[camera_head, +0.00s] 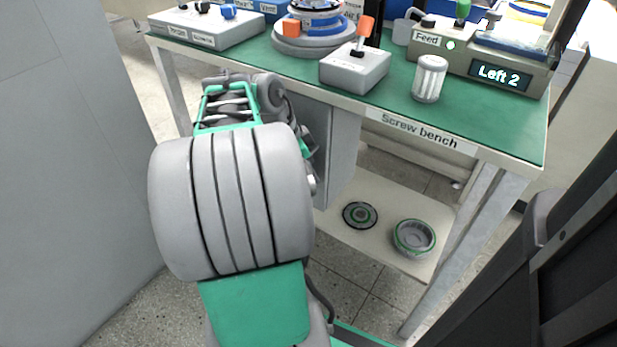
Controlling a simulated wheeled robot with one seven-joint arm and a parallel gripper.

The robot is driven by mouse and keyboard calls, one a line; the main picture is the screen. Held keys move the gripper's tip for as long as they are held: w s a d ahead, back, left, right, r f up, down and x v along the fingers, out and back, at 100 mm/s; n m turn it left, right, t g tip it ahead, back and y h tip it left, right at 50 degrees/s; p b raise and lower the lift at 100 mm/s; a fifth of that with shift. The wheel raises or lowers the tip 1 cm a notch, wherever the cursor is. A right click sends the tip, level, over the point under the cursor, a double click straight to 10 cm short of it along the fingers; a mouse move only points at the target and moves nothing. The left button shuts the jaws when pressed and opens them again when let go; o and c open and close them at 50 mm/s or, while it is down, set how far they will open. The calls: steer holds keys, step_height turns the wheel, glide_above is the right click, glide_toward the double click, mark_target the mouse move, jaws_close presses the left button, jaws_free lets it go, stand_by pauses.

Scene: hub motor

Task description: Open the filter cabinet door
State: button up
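A grey cabinet (343,150) hangs under the green-topped bench, behind my arm. It is likely the filter cabinet, but no label on it shows. My arm covers its left part and front, so I cannot tell whether its door is open or shut. My gripper (311,172) shows only in part at the right edge of my arm, close to the cabinet. Its fingers are mostly hidden, and I cannot tell whether it touches the cabinet or a handle.
The screw bench (520,146) carries a feed unit (455,58), a white ribbed cylinder (429,79) and a lever box (355,70). Its lower shelf (385,215) holds two round parts. A large grey panel (65,170) stands at left. Floor is free between.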

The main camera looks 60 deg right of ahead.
steer(key=shift+c, duration=0.3)
jaws_close()
stand_by(1.1)
